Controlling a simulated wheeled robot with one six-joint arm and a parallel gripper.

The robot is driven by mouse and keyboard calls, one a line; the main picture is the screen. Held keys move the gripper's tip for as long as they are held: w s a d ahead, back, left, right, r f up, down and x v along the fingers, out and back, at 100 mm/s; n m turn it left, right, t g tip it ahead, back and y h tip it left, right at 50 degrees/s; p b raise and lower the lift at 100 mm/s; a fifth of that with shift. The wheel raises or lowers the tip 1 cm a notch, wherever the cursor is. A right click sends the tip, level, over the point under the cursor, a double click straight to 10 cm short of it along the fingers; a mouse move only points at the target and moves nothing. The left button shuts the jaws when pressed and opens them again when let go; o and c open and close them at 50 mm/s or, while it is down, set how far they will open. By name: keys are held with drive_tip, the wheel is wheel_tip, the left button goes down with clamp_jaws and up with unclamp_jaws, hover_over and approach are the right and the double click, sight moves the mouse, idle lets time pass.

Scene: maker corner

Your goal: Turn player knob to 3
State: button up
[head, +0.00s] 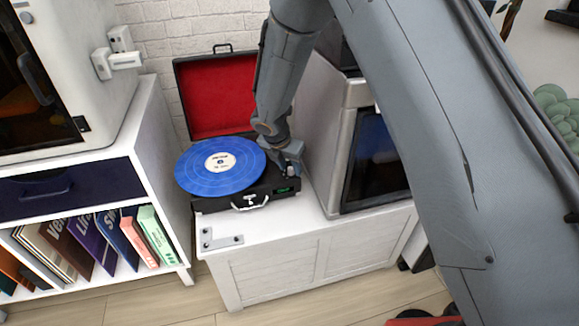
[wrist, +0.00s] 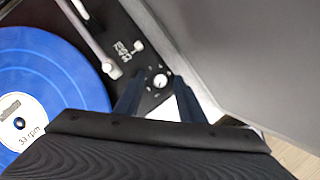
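The record player (head: 222,203) is a black case with its red-lined lid open, on a white cabinet. A blue record (head: 219,166) lies on it; its label reads "33 rpm" in the wrist view. The player knob (wrist: 160,80) is small, round and white with a dark mark, on the black deck. My gripper (wrist: 159,86) is open, its two dark fingers apart with the knob showing between them. I cannot tell whether they touch it. In the head view my gripper (head: 289,164) is low over the deck's right side, hiding the knob. Its setting is not readable.
A white boxy machine (head: 325,135) with a dark front stands close to the player's right. The tonearm (wrist: 88,35) and a small switch (wrist: 137,47) are near the knob. A shelf (head: 165,190) with record sleeves stands left. The cabinet's front-left top (head: 265,235) has a metal bracket.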

clamp_jaws()
